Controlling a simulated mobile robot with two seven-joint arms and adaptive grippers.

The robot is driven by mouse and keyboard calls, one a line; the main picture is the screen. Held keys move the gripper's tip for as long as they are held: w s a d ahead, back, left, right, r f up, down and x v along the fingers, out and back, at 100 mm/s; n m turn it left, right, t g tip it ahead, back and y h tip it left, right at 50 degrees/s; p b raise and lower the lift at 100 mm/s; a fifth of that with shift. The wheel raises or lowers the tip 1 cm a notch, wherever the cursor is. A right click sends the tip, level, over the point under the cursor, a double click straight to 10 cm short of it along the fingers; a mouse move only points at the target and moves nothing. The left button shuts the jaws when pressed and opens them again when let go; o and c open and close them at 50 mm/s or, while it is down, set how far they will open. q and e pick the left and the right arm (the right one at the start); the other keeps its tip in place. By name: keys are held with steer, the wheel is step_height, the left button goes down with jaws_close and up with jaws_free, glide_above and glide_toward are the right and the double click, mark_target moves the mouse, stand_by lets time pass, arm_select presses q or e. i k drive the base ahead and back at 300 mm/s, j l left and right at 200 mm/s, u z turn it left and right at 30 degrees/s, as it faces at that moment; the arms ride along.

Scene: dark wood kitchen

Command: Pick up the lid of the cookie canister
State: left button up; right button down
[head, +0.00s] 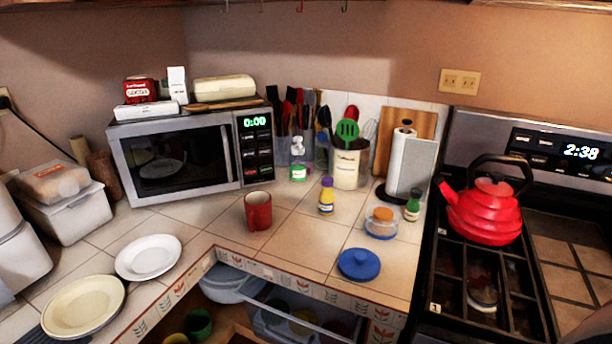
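A round blue lid (359,264) with a small knob on top lies flat on the tiled counter, near its front edge. A low clear canister (381,233) with a bluish base stands just behind it and a little to the right. Something orange-brown, like cookies (382,214), shows at the top of the canister, and no lid is on it. The lid and canister look apart. Neither of my grippers is in the head view.
A green-capped bottle (412,205), yellow bottle (326,196) and red mug (258,211) stand nearby. The stove (495,270) with a red kettle (485,212) is to the right. An open drawer (300,318) is below the counter. Tiles left of the lid are clear.

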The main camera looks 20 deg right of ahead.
mark_target(358, 265)
steer(key=z, duration=1.2)
